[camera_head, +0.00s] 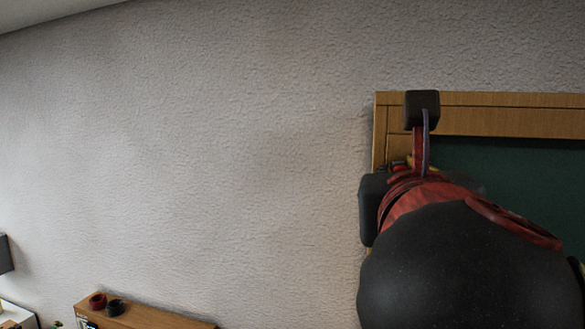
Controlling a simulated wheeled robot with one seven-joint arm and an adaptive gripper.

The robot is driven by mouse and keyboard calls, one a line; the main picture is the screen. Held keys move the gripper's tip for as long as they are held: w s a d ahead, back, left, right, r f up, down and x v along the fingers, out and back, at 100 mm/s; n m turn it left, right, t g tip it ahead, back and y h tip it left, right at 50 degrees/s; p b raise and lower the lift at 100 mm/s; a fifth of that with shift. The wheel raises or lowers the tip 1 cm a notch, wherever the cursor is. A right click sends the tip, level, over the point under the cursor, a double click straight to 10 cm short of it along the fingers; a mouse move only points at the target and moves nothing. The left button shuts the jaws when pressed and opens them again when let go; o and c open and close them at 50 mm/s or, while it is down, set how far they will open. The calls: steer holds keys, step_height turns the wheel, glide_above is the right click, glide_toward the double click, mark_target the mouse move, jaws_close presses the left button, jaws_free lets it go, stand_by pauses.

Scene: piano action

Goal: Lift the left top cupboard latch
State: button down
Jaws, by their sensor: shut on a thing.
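The cupboard (480,121) is at the right, with a wooden frame and a dark green panel. My gripper (402,163), red and black, is at the frame's upper left corner. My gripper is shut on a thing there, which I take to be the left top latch. My wrist and the gripper's body cover most of that spot, so the latch's shape and position cannot be made out. Only small brassy and red bits show beside the gripper.
A rough pale wall (200,150) fills the left and middle. Low at the left is a wooden furniture top (150,317) with a small red round item (97,301) and a dark one (115,307). A dark lampshade (4,253) shows at the left edge.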

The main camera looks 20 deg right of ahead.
mark_target(402, 100)
steer(key=shift+f, duration=0.15)
steer(key=c, duration=1.7)
jaws_free()
steer(key=shift+a, duration=0.1)
steer(key=shift+r, duration=0.25)
step_height(402, 100, up, 10)
steer(key=shift+f, duration=0.15)
